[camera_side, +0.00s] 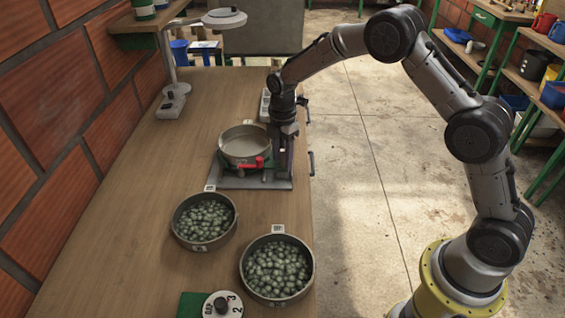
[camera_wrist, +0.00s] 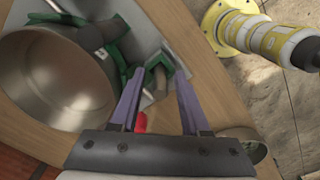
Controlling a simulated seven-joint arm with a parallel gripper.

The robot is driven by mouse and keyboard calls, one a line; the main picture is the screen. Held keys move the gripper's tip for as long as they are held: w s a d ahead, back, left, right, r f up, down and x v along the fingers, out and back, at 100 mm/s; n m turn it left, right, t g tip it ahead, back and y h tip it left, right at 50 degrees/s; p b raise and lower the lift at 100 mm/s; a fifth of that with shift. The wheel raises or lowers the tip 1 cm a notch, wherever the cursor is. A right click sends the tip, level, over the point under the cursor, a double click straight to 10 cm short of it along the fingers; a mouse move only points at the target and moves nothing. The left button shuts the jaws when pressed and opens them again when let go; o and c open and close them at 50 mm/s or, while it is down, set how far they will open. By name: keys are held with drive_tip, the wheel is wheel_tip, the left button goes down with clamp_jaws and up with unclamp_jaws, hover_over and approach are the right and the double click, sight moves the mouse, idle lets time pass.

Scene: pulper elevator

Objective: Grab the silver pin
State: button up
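My gripper (camera_wrist: 156,75) is open, with its two purple fingers spread apart in the wrist view. Between and just beyond the fingertips is a short grey metal piece (camera_wrist: 155,80) in a green bracket (camera_wrist: 167,60). It may be the silver pin, but I cannot tell for sure. In the side view my gripper (camera_side: 284,165) points down at the right side of the pulper stand, beside an empty metal pot (camera_side: 245,143). The pot also fills the left of the wrist view (camera_wrist: 55,80). No silver pin can be made out in the side view; my gripper partly hides that spot.
A red handle (camera_side: 250,163) sits in front of the pot, close to my fingers. Two pans of green fruit, one at left (camera_side: 204,218) and one at right (camera_side: 277,268), stand nearer on the wooden table (camera_side: 120,225). A lamp (camera_side: 172,100) stands at the back left.

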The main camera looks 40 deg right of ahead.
clamp_jaws()
drive_tip(key=shift+r, duration=0.1)
